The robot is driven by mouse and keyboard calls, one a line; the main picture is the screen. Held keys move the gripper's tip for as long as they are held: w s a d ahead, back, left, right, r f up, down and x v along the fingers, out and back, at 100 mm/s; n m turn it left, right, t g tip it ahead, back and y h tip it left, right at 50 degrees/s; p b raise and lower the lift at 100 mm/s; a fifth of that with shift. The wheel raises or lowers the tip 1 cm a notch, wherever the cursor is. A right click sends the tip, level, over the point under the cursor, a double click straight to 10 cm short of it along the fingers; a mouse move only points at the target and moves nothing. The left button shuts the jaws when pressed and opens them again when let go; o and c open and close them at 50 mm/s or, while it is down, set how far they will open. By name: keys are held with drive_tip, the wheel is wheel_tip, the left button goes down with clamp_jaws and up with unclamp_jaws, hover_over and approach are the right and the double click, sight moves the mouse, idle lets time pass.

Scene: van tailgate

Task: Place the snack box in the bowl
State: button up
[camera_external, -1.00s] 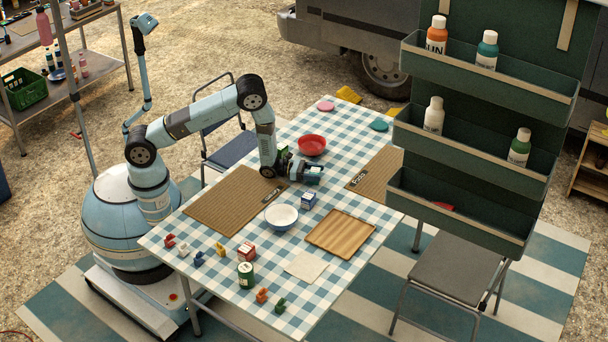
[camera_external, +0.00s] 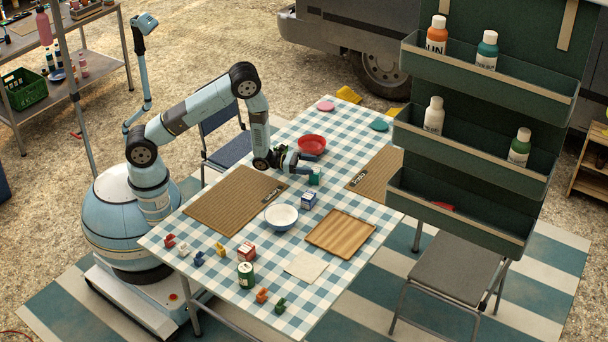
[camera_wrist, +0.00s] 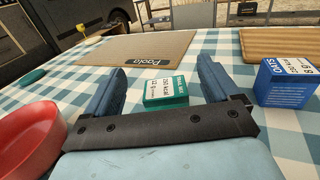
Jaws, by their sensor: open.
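A small green box with a white printed label (camera_wrist: 165,92) stands on the checked tablecloth. In the wrist view it shows in the gap between my fingers, apart from both. It also shows in the external view (camera_external: 315,177), just past my fingertips. My gripper (camera_wrist: 162,70) is open and empty, low over the table; in the external view it points right (camera_external: 314,165). A red bowl (camera_external: 312,144) sits behind my gripper, and at left in the wrist view (camera_wrist: 30,135). A white bowl with a blue rim (camera_external: 281,217) stands nearer the front. Both look empty.
A blue printed box (camera_wrist: 287,83) stands to the right of the green box. A wooden tray (camera_external: 341,234), two brown mats (camera_external: 225,205) (camera_external: 372,178), a red-and-white box (camera_external: 246,252) and a green can (camera_external: 246,275) are on the table. Shelves stand at right.

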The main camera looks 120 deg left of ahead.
drive_tip(key=shift+r, duration=1.7)
drive_tip(key=w+d+r+m+t+h, duration=0.2)
drive_tip(key=w+d+r+m+h, duration=0.2)
drive_tip(key=w+d+r+h, duration=0.35)
drive_tip(key=s+d+r+m+g+h, duration=0.1)
drive_tip(key=d+r+m+g+h, duration=0.2)
drive_tip(key=d+r+m+h, duration=0.75)
drive_tip(key=s+d+r+m+g+y, duration=0.15)
drive_tip(key=d+r+m+g, duration=0.35)
drive_tip(key=d, duration=1.3)
drive_tip(key=s+d+r+m+g, duration=0.3)
drive_tip(key=s+d+m+g, duration=0.15)
drive_tip(key=s+d, duration=0.35)
drive_tip(key=s+d+r+m+g, duration=0.3)
drive_tip(key=s+d+m, duration=0.3)
drive_tip(key=s+d, duration=0.1)
drive_tip(key=s+a+r+m+t+y, duration=0.1)
drive_tip(key=s+r+m+y, duration=0.1)
drive_tip(key=s+m+y, duration=0.3)
drive_tip(key=s+a+r+m+t+y, duration=0.1)
drive_tip(key=s+m+y, duration=0.3)
drive_tip(key=s, duration=0.6)
drive_tip(key=shift+s+r+m+y, duration=0.2)
drive_tip(key=shift+r+m+y, duration=0.15)
drive_tip(key=shift+r+m, duration=0.4)
